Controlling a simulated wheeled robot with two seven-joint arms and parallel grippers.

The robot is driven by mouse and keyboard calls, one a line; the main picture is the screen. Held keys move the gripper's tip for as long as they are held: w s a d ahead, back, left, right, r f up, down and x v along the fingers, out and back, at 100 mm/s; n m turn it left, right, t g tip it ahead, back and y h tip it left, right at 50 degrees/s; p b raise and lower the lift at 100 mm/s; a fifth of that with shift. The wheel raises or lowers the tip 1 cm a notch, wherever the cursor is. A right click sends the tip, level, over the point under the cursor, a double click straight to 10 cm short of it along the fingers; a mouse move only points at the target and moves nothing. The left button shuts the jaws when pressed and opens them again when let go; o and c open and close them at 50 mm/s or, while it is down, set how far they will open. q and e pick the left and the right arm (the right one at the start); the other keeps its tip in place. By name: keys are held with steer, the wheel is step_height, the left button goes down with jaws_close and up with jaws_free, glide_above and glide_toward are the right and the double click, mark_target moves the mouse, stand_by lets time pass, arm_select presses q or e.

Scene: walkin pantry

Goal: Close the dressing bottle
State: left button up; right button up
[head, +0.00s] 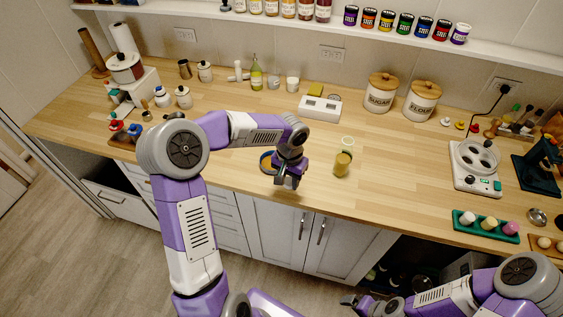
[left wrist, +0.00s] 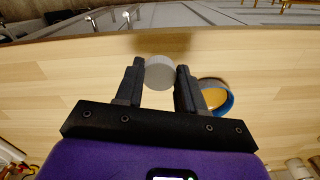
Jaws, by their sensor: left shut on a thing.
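My left gripper (head: 288,184) hangs over the front part of the wooden counter. In the left wrist view its two fingers are closed on a pale grey, round cap-like piece (left wrist: 160,72). The head view barely shows this piece. To the right of the gripper stands a small container with yellow-brown contents (head: 342,164), probably the dressing bottle. A pale green-white ring (head: 347,143) shows just behind it; I cannot tell whether they touch. My right gripper (head: 352,300) is low at the bottom edge, in front of the cabinets, and its jaws are unclear.
A blue-rimmed bowl with yellow contents (left wrist: 214,98) sits beside the left gripper. A white scale-like device (head: 320,108) and the sugar (head: 380,95) and flour (head: 421,102) canisters stand behind. A green tray (head: 486,228) lies at right. Counter between bottle and tray is clear.

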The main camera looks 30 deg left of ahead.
arm_select(q)
steer(key=s+d+f, duration=0.5)
steer(key=d, duration=0.2)
steer(key=shift+s+d+f, duration=0.15)
steer(key=shift+s+f, duration=0.1)
steer(key=shift+s, duration=0.1)
